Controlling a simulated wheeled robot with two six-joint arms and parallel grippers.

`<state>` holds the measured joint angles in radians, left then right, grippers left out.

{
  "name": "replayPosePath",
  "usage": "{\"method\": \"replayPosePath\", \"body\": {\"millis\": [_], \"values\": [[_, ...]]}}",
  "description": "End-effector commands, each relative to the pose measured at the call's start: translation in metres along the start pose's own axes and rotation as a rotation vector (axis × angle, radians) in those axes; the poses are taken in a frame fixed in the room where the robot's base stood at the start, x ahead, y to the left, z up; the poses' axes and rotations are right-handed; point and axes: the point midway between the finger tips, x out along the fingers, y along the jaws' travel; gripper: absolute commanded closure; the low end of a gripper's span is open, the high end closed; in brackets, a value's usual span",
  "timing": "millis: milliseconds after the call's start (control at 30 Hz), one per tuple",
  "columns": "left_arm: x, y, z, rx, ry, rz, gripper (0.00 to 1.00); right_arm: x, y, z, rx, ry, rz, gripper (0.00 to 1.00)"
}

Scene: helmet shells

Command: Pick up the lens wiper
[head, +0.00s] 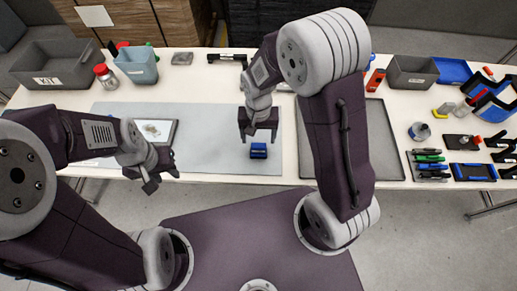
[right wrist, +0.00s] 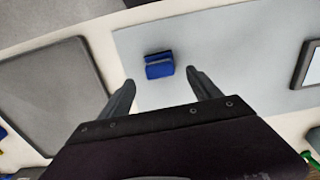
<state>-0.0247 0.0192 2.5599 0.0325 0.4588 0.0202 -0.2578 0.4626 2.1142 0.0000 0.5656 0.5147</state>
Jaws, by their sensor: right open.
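A small blue block-like object (head: 258,150), which looks like the lens wiper, lies on the light grey mat near the table's front edge. It also shows in the right wrist view (right wrist: 159,65), ahead of and between my fingers. My right gripper (head: 259,138) is open and empty, just behind the blue object in the head view. Its two fingers (right wrist: 163,88) are spread apart and do not touch the object. My left gripper (head: 150,183) hangs at the table's front edge, left of the blue object. Its jaw state is not clear.
The grey mat (head: 215,150) is clear around the blue object. A tablet-like panel (head: 160,131) lies on its left, and a dark tray (head: 385,150) lies to the right, partly behind my right arm. Bins and tools line the table's back and right side.

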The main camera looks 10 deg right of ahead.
Motion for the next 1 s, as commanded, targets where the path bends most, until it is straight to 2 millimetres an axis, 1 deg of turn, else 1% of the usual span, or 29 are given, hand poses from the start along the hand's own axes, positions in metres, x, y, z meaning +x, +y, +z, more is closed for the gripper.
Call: {"method": "replayPosePath", "body": {"millis": [33, 167, 400, 433, 533, 700, 733, 767, 800, 867, 900, 933, 967, 1000], "values": [[0.0, 0.0, 0.0, 0.0, 0.0, 0.0, 0.64, 0.005, 0.0, 0.0, 0.0, -0.001, 0.001, 0.27], [0.0, 0.0, 0.0, 0.0, 0.0, 0.0, 0.64, 0.008, 0.0, 0.0, 0.0, -0.001, 0.0, 0.27], [0.001, 0.0, 0.0, 0.0, 0.0, 0.0, 0.64, 0.049, 0.001, 0.001, 0.001, -0.004, 0.002, 0.27], [0.002, 0.0, 0.0, 0.0, 0.0, 0.0, 0.64, 0.052, 0.001, 0.001, 0.0, -0.002, 0.001, 0.27], [0.002, 0.0, 0.0, 0.0, 0.0, 0.0, 0.64, 0.058, 0.001, 0.0, 0.0, -0.001, 0.0, 0.27], [0.002, 0.0, 0.0, 0.0, 0.0, 0.0, 0.64, 0.058, 0.0, 0.0, 0.001, 0.001, -0.001, 0.27], [0.002, 0.0, 0.0, 0.0, 0.0, 0.0, 0.64, 0.058, 0.0, 0.0, 0.001, 0.001, -0.001, 0.33], [0.002, 0.0, 0.0, 0.0, 0.0, 0.0, 0.64, 0.058, 0.0, 0.0, 0.0, 0.001, -0.001, 0.41], [0.002, 0.0, 0.0, 0.0, 0.0, 0.0, 0.64, 0.058, 0.0, 0.0, 0.0, 0.001, 0.0, 0.52], [0.002, 0.0, 0.0, 0.0, 0.0, 0.0, 0.64, 0.058, 0.0, 0.0, 0.0, 0.001, 0.0, 0.69], [0.002, 0.0, 0.0, 0.0, 0.0, 0.0, 0.64, 0.058, 0.0, 0.0, 0.0, 0.001, 0.0, 0.8], [0.002, 0.0, 0.0, 0.0, 0.0, 0.0, 0.64, 0.058, 0.0, 0.0, 0.0, 0.001, 0.0, 0.88], [0.002, 0.0, 0.0, 0.0, 0.0, 0.0, 0.64, 0.058, 0.0, 0.0, 0.0, 0.001, 0.0, 0.93], [0.002, 0.0, 0.0, 0.0, 0.0, 0.0, 0.64, 0.058, 0.0, 0.0, 0.0, 0.001, 0.0, 0.93]]}}
